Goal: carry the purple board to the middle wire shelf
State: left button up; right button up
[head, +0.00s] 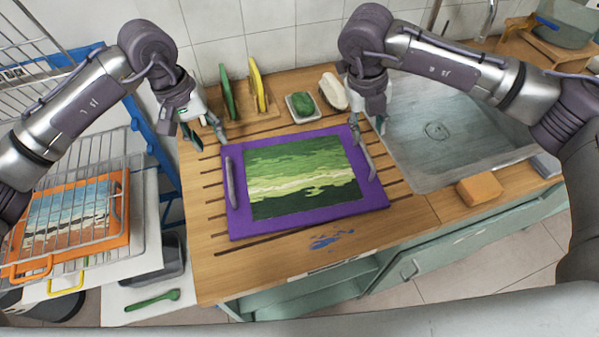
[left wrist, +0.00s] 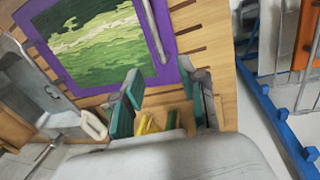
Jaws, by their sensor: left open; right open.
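The purple board (head: 236,222) lies flat on the wooden counter, with a green landscape picture on it and a grey handle at its left and right ends. It also shows in the left wrist view (left wrist: 172,62). My left gripper (head: 207,138) is open and empty above the counter near the board's far left corner; its two fingers show in the left wrist view (left wrist: 165,85). My right gripper (head: 370,132) is open near the board's far right corner, close to the right handle. The wire rack stands at the left; a wire shelf (head: 118,150) there looks empty.
An orange board (head: 122,205) with a picture sits in the rack, below wires. A blue post (head: 158,150) stands between rack and counter.

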aim_at(228, 165)
pick_arm(q)
jog(key=f, duration=0.3)
jog(key=d+f, duration=0.1)
jog(key=f, duration=0.3)
jog(key=d+f, duration=0.1)
jog(key=f, duration=0.2)
jog(key=shift+d+f, duration=0.1)
jog(key=shift+f, duration=0.25)
pick_arm(e)
jog(key=f, duration=0.3)
jog(key=d+f, duration=0.1)
jog(key=f, duration=0.3)
jog(key=d+f, duration=0.1)
jog(key=f, duration=0.2)
jog(key=shift+d+f, duration=0.1)
jog(key=shift+f, duration=0.25)
pick_arm(q)
grip_shut()
pick_arm(e)
grip_shut()
pick_arm(q)
jog(key=shift+w+r, duration=0.1)
pick_arm(e)
jog(key=shift+w+r, duration=0.1)
